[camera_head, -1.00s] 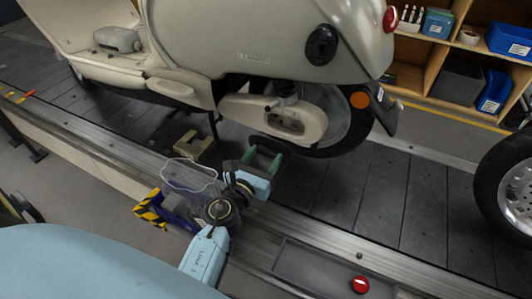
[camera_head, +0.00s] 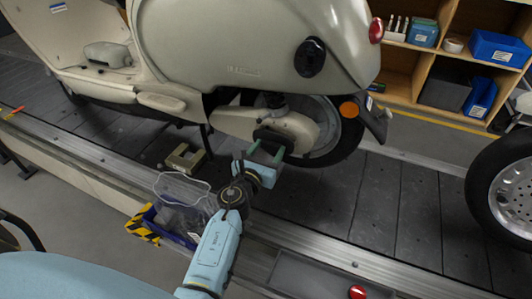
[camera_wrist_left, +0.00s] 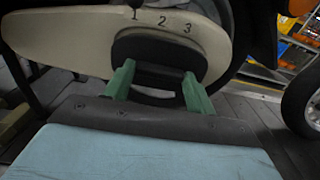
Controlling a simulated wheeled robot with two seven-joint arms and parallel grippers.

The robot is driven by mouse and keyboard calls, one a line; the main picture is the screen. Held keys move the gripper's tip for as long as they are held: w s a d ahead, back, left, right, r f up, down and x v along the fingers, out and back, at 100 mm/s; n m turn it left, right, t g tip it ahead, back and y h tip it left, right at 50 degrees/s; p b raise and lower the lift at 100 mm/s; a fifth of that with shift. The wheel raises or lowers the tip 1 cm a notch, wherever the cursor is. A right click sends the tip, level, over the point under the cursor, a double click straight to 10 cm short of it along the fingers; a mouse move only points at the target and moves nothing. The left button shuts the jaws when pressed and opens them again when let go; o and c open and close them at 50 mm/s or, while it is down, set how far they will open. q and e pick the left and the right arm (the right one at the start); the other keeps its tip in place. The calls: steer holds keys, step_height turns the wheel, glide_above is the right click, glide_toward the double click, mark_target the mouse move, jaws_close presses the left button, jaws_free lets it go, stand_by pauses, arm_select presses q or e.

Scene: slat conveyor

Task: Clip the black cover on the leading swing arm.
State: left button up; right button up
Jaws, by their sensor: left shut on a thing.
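The beige swing arm (camera_head: 229,122) of the scooter lies beside the rear wheel; it fills the upper left of the left wrist view (camera_wrist_left: 60,43), marked 1, 2, 3. The black cover (camera_head: 272,134) is in front of the swing arm's rear part, over where its recess was. In the left wrist view the cover (camera_wrist_left: 155,50) sits just below the numbers, between my green fingers. My left gripper (camera_head: 266,150) is shut on the cover's lower part. I cannot tell whether the cover touches or is seated in the arm. My right gripper is not in view.
The rear tyre (camera_head: 345,140) is close behind the cover. A blue bin (camera_head: 150,219) with a clear bag stands by the conveyor edge. A beige block (camera_head: 184,158) lies on the slats (camera_head: 320,200). Another wheel (camera_head: 505,185) stands at right. A red button (camera_head: 357,292) is in front.

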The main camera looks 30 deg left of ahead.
arm_select(q)
steer(key=shift+w, duration=0.2)
stand_by(0.4)
steer(key=shift+w, duration=1)
steer(key=shift+w, duration=0.15)
stand_by(0.3)
steer(key=shift+a, duration=0.1)
steer(key=o, duration=1)
steer(key=shift+o, duration=0.2)
